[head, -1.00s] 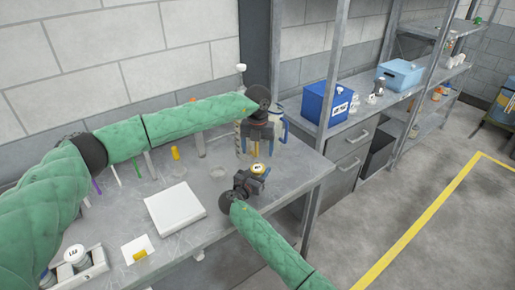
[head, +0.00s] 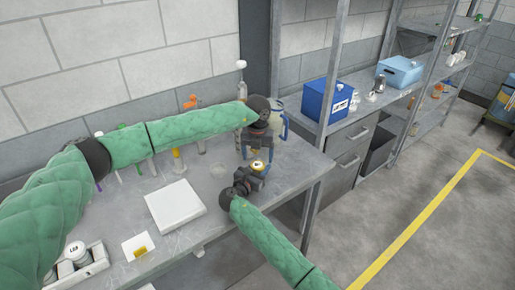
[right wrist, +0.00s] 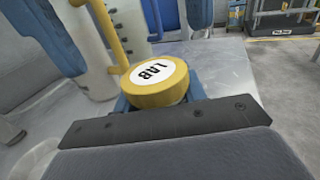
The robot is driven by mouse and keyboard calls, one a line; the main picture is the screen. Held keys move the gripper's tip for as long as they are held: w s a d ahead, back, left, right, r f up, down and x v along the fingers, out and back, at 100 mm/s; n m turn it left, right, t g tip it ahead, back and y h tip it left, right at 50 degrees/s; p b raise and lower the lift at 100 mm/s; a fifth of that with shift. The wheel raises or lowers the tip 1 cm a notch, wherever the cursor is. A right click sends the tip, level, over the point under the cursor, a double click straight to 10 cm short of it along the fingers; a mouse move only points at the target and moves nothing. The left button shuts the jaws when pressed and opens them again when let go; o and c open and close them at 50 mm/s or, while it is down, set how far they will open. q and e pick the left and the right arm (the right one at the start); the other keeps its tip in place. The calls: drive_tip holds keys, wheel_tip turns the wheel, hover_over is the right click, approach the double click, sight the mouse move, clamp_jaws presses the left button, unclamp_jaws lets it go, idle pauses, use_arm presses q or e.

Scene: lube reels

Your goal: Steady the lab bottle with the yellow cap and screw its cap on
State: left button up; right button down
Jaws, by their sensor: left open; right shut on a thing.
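The lab bottle's yellow cap (head: 257,165) with a white LAB label sits at the right end of the bench. It also shows large and slightly tilted in the right wrist view (right wrist: 157,80). My right gripper (head: 258,174) is shut on the bottle below the cap; its blue fingers (right wrist: 130,104) show beside it, and the bottle's body is mostly hidden. My left gripper (head: 257,152) is open and points down just above the cap, apart from it as far as I can tell. I cannot tell whether the cap is seated.
A white flat box (head: 175,209) and a white card (head: 138,246) lie on the bench. A white bottle in a grey tray (head: 76,258) stands front left. A tall bottle (head: 241,80) and a blue-handled jug (head: 281,122) stand behind my left gripper. A blue bin (head: 325,101) is on the shelf.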

sight(257, 164)
use_arm(q)
drive_tip(key=shift+f, duration=1.7)
drive_tip(key=c, duration=1.1)
drive_tip(key=shift+o, duration=0.2)
drive_tip(key=m, duration=0.3)
drive_tip(key=shift+m, duration=0.4)
drive_tip(key=m, duration=0.3)
